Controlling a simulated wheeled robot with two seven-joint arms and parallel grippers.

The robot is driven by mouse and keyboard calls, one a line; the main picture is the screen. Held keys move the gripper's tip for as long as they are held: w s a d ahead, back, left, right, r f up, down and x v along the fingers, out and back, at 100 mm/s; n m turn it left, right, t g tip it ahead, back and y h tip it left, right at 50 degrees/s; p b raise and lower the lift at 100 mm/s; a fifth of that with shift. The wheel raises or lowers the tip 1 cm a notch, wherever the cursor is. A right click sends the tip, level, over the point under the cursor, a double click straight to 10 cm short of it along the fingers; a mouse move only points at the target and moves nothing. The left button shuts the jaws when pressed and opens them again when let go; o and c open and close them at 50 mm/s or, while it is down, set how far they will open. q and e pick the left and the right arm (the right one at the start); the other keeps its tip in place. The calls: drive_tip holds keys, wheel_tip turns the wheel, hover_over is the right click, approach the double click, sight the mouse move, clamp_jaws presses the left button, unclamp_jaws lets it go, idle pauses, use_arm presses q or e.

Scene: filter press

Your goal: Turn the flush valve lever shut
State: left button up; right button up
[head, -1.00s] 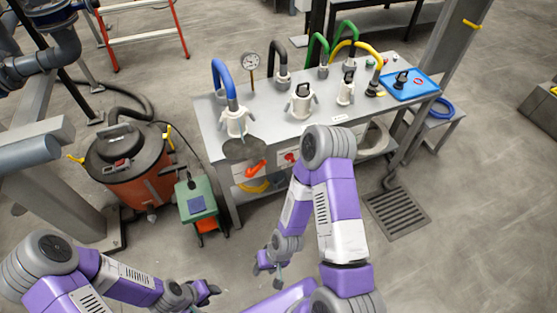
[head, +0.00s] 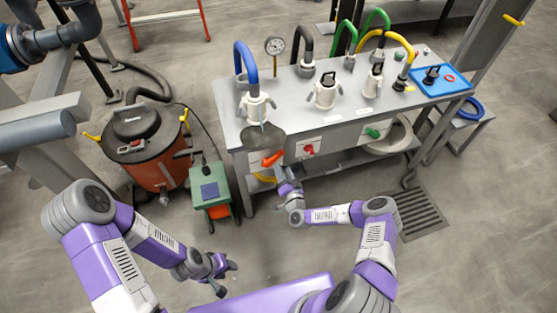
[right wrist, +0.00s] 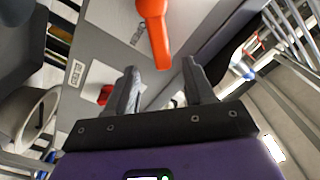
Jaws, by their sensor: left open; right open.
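An orange lever (head: 272,158) sticks out from the front of the grey bench, below the blue-hose fitting. It also shows in the right wrist view (right wrist: 157,35), slanting down with its free end just ahead of my fingertips. My right gripper (head: 283,174) is just below and in front of the lever. In the right wrist view my right gripper (right wrist: 160,68) is open, with nothing between the fingers. The lever end lines up with the gap and looks apart from both fingers. My left gripper (head: 226,276) is open and empty, low over the floor, away from the bench.
A red handle (head: 308,150) and a green handle (head: 373,133) are on the bench front, right of the orange lever. A green box (head: 210,190) and an orange vacuum drum (head: 145,145) stand at left. A floor grate (head: 420,212) lies at right.

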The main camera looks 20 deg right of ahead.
sight(278, 158)
drive_tip(key=w+b, duration=0.2)
drive_tip(key=w, duration=0.5)
drive_tip(key=shift+a, duration=0.2)
drive_tip(key=shift+c, duration=0.4)
clamp_jaws()
